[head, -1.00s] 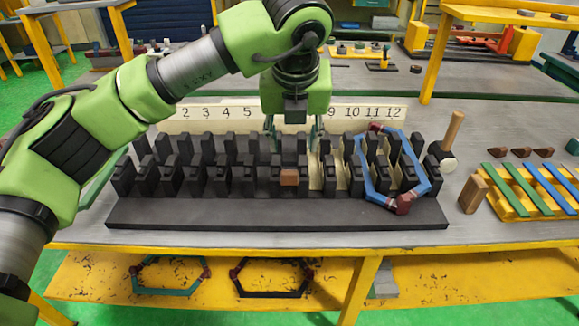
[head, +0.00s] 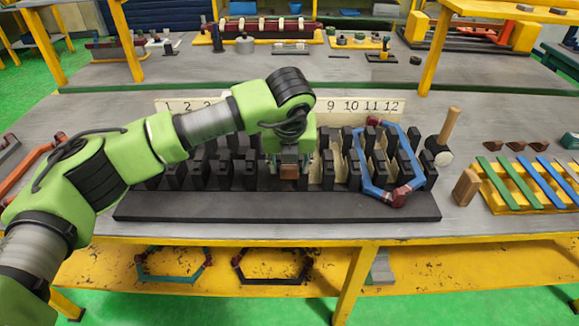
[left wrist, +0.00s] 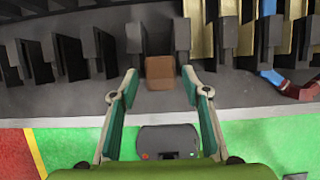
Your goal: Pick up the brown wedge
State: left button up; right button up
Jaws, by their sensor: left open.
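The brown wedge (head: 289,172) is a small brown block at the front of a slot in the dark toothed stator (head: 280,207), a little right of its middle. My left gripper (head: 288,161) points down over it, open. In the left wrist view the wedge (left wrist: 160,74) shows between the tips of the two green-padded fingers (left wrist: 159,84), with a gap on each side. The gripper partly covers the wedge's upper part in the head view. My right gripper is not in view.
A blue hexagonal coil (head: 361,160) lies over the right-hand slots. A hammer (head: 444,140), a wooden block (head: 466,187) and a yellow rack (head: 505,207) with green and blue strips stand to the right. Small dark brown wedges (head: 516,146) lie behind the rack. Numbered board (head: 345,108) stands behind the stator.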

aim_at(289, 167)
pick_arm(q)
jog(key=shift+d, duration=0.1)
jog(key=shift+c, duration=0.4)
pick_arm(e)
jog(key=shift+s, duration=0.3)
pick_arm(q)
jog(key=c, duration=1.1)
jog(key=shift+c, duration=0.2)
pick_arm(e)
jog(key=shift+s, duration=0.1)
pick_arm(q)
jog(key=shift+r, duration=0.1)
jog(key=shift+r, duration=0.6)
notch_tip(289, 167, up, 2)
jog(key=shift+r+p, duration=0.2)
jog(key=shift+p, duration=0.4)
jog(key=s+a+r+b, duration=0.2)
jog(key=s+a+r, duration=0.6)
jog(key=s, duration=0.3)
jog(key=shift+s+a+r+b, duration=0.15)
jog(key=shift+a+r+b, duration=0.15)
jog(key=shift+r, duration=0.35)
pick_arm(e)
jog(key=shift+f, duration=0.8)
